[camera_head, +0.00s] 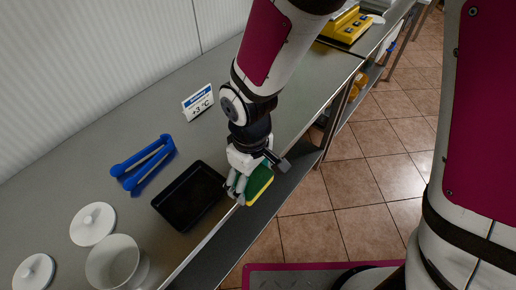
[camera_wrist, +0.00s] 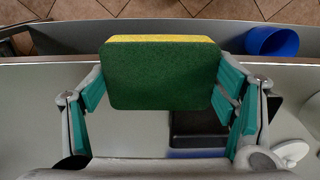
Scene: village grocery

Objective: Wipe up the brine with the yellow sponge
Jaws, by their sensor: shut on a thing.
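My gripper (camera_head: 243,184) is shut on the sponge (camera_head: 260,184), which has a yellow side and a dark green side. It is at the front edge of the grey metal counter (camera_head: 150,218), just right of the black tray. In the wrist view the sponge (camera_wrist: 160,76) sits between the teal finger pads, its green face toward the camera and a yellow strip along its far edge. I cannot make out any brine in either view; my arm and the sponge hide part of the counter.
The empty black tray (camera_head: 190,196) lies beside my gripper. Blue tongs (camera_head: 145,163) and an upright +3 °C sign (camera_head: 198,102) are farther back. A white bowl (camera_head: 117,264) and white lids (camera_head: 92,223) are at lower left. A blue container (camera_wrist: 272,41) shows beyond the counter edge.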

